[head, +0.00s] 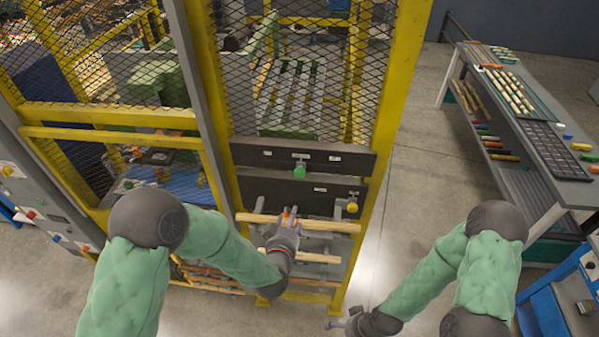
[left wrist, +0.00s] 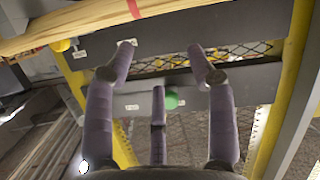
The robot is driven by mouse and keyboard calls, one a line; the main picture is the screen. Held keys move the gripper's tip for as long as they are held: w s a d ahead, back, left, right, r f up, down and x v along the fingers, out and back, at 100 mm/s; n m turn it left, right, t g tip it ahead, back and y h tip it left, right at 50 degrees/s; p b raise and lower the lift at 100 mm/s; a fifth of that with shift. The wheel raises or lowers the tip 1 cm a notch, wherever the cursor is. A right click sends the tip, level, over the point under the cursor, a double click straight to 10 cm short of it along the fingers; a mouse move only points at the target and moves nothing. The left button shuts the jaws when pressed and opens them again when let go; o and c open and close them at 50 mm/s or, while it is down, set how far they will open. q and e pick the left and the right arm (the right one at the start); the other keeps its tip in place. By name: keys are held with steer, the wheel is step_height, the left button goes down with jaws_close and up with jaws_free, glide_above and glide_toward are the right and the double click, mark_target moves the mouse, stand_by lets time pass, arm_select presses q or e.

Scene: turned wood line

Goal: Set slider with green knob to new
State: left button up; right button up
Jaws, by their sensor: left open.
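The slider's green knob (head: 299,170) sits near the middle of the upper dark panel (head: 250,155) on the yellow-framed cage. A small white label lies to each side; their text is too small to read. In the left wrist view the green knob (left wrist: 171,100) shows just beyond my fingers, partly behind the lower one. My left gripper (head: 288,214) is open and empty, below the knob and apart from it in the head view; its spread fingers also show in the left wrist view (left wrist: 160,62). My right gripper (head: 335,324) is low at the bottom, far from the panel, its opening unclear.
A yellow knob (head: 352,206) is on the lower dark panel, right of my left gripper. Wooden bars (head: 330,226) cross in front of the panels near that gripper. Yellow posts (head: 385,150) and mesh frame the panels. A workbench with wooden pieces (head: 510,92) stands at right, beyond clear floor.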

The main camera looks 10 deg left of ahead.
mark_target(299, 175)
arm_select(q)
step_height(299, 175, up, 9)
steer(key=d+t, duration=0.1)
steer(key=t, duration=0.3)
steer(key=shift+y, duration=0.4)
steer(key=w+p, duration=0.2)
steer(key=w, duration=0.9)
steer(key=shift+d+r, duration=0.1)
steer(key=shift+d, duration=0.05)
jaws_close()
